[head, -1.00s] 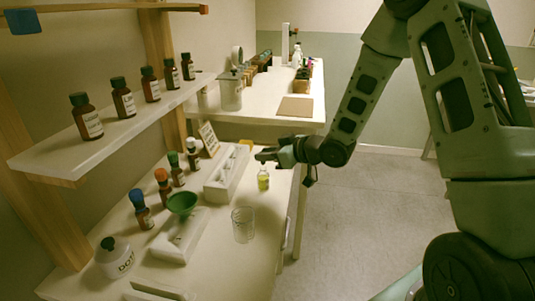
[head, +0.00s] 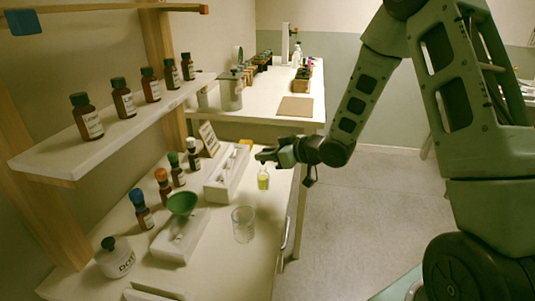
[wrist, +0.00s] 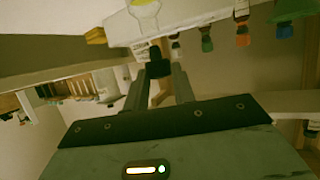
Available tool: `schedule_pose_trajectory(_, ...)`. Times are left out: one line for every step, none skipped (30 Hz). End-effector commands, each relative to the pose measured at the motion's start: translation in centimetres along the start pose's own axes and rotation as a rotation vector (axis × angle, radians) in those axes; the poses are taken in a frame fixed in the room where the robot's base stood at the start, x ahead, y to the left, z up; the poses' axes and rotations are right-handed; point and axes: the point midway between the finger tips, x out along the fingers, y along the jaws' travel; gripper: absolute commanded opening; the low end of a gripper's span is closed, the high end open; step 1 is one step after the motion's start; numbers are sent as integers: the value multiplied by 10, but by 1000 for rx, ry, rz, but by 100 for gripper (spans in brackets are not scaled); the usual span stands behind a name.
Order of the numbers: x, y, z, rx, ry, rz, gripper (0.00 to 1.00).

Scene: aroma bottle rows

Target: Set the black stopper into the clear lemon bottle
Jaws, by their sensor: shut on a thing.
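The clear lemon bottle (head: 263,181), with yellow-green liquid in it, stands upright on the bench. My gripper (head: 262,156) is directly above it, at the level of its neck. In the wrist view, my gripper (wrist: 157,76) is shut on the black stopper (wrist: 155,58), which sits between the fingertips. The bottle (wrist: 146,14) shows just beyond the stopper, cut off by the top edge. I cannot tell whether the stopper touches the bottle's mouth. In the head view the stopper is too small and dark to tell from the fingers.
A white rack (head: 228,174) stands left of the bottle, and an empty glass beaker (head: 243,224) in front of it. The floor on the right is clear.

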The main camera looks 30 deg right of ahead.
Motion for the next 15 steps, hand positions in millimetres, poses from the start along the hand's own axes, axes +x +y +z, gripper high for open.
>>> schedule_pose_trajectory(0,0,0,0,0,0,4)
schedule_pose_trajectory(0,0,1,0,0,0,4)
schedule_pose_trajectory(1,0,1,0,0,0,4)
schedule_pose_trajectory(1,0,2,0,0,0,4)
schedule_pose_trajectory(1,0,3,0,0,0,4)
schedule_pose_trajectory(2,0,4,0,0,0,4)
schedule_pose_trajectory(2,0,4,0,0,0,4)
schedule_pose_trajectory(2,0,5,0,0,0,4)
schedule_pose_trajectory(2,0,6,0,0,0,4)
schedule_pose_trajectory(3,0,7,0,0,0,4)
schedule_pose_trajectory(3,0,7,0,0,0,4)
schedule_pose_trajectory(4,0,8,0,0,0,4)
schedule_pose_trajectory(4,0,9,0,0,0,4)
schedule_pose_trajectory(4,0,10,0,0,0,4)
schedule_pose_trajectory(4,0,10,0,0,0,4)
